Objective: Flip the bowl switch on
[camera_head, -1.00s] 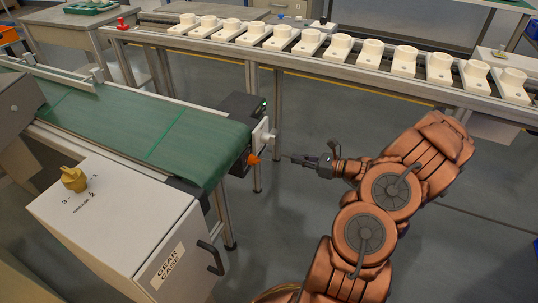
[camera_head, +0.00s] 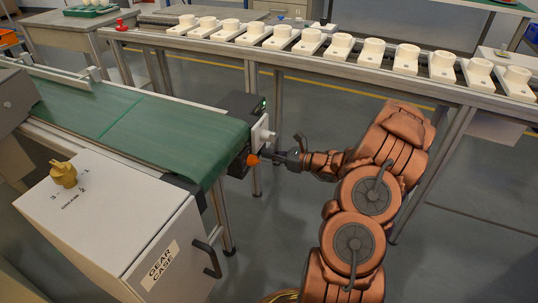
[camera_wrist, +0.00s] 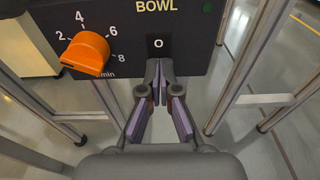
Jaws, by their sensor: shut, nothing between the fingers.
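The bowl switch (camera_wrist: 158,43) is a small black rocker marked O, under the word BOWL on a dark panel (camera_wrist: 185,55) in the wrist view. My gripper (camera_wrist: 160,68) is shut and empty. Its fingertips are just below the switch in the picture; I cannot tell whether they touch it. In the head view my gripper (camera_head: 268,154) reaches the dark control box (camera_head: 238,108) at the conveyor's end, which largely hides the switch.
An orange speed knob (camera_wrist: 85,53) sits left of the switch; it also shows in the head view (camera_head: 252,159). A dark green lamp (camera_wrist: 207,7) is at upper right. The green conveyor (camera_head: 165,130), gear case (camera_head: 125,225) and a rail with several white cups (camera_head: 283,35) surround the arm.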

